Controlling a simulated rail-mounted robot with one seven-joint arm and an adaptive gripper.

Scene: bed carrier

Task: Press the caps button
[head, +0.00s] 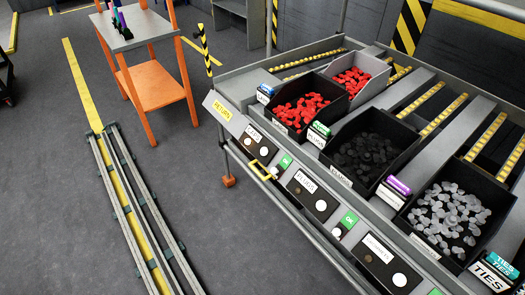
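A black panel (256,143) on the front rail of the carrier has a white label above it that seems to read CAPS (253,131), though the print is small. It carries a pale round button (264,152) and a small dark spot beside it. Behind it stands a black bin of red caps (301,110). A similar panel labelled PLUGS (311,195) sits to its right with its own white button (320,205). A third panel (386,263) with a white button is further right. My gripper is not in view, and nothing covers the caps panel.
A yellow handle (262,171) sticks out just below the caps panel, beside a green tag (285,161). A yellow RETURN plate (222,110) is to the left. Bins of black (367,153) and grey pieces (449,216) stand right. Floor rails (140,215) and an orange-framed cart (150,85) are left.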

